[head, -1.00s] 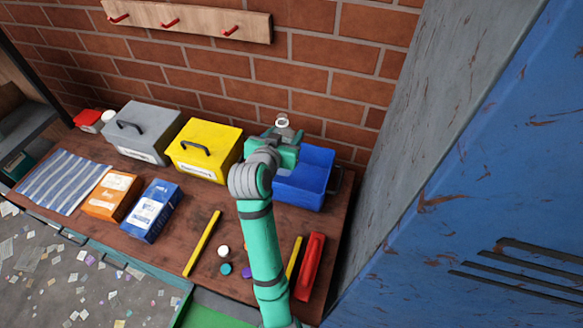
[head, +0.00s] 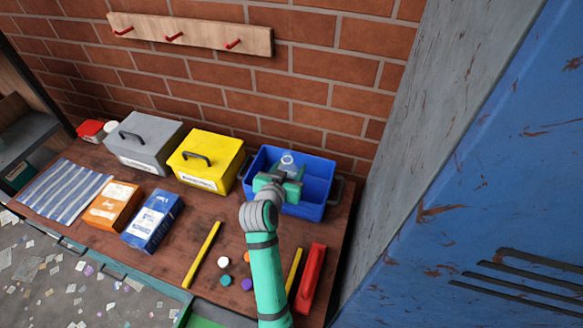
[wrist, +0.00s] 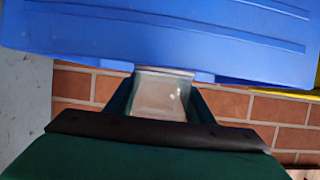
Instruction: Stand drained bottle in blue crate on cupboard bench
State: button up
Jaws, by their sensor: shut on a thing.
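The blue crate (head: 316,205) stands open-topped at the right end of the wooden bench (head: 188,262), against the brick wall. My gripper (head: 280,178) is over the crate's left half and shut on the clear bottle (head: 288,158). The bottle's pale, round top shows inside the crate's outline; my gripper hides its lower part, so I cannot tell if it touches the crate floor. In the wrist view the clear bottle (wrist: 160,95) sits between the two fingers, with the blue crate (wrist: 150,40) close beyond.
A yellow box (head: 205,160) stands just left of the crate, with a grey box (head: 145,143) beyond it. Orange and blue cartons (head: 152,220), yellow bars, a red tool (head: 311,280) and several caps lie in front. A blue cabinet (head: 470,210) rises at the right.

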jog(key=o, duration=1.3)
jog(key=shift+w+f, duration=0.15)
jog(key=shift+w, duration=0.05)
jog(key=shift+c, duration=0.2)
jog(key=shift+s+a, duration=0.1)
jog(key=shift+s, duration=0.05)
jog(key=v, duration=1.2)
jog(key=shift+r, duration=0.25)
